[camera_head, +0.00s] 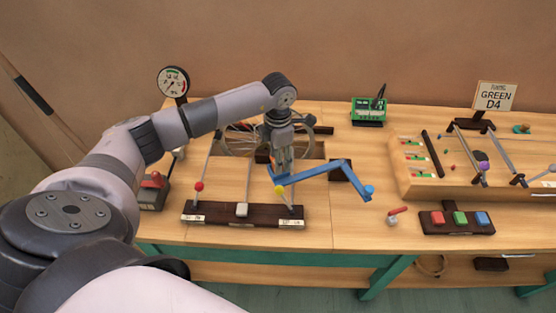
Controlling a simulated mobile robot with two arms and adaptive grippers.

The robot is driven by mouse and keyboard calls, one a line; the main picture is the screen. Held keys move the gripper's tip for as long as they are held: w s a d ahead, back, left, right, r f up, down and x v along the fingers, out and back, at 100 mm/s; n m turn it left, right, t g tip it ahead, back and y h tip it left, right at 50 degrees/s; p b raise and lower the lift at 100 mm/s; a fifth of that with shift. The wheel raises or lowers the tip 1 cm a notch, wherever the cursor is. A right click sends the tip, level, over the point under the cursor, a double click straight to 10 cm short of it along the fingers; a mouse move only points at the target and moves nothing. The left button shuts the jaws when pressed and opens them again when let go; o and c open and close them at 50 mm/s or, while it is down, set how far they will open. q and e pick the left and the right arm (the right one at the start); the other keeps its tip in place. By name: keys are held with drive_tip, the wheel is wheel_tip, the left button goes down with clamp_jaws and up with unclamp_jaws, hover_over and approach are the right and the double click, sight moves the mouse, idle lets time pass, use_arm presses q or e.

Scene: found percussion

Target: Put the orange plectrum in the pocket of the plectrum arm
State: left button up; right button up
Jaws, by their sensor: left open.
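My left gripper (281,165) points down over the middle of the table, with its fingers at the left end of a jointed blue arm (318,172), which looks to be the plectrum arm. It is open. A small orange patch (273,168), perhaps the orange plectrum, shows beside the fingers at this end of the blue arm. Whether it sits in a pocket or touches a finger, I cannot tell. The pocket itself is hidden or too small to make out. My right gripper is not in view.
A spoked wheel (238,142) stands behind my left gripper. A dark lever base (217,215) lies in front. Bare table lies between the blue arm and the front edge.

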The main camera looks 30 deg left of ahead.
use_arm(q)
wheel_tip(320, 180, up, 10)
drive_tip(key=shift+r, duration=0.15)
idle(0.6)
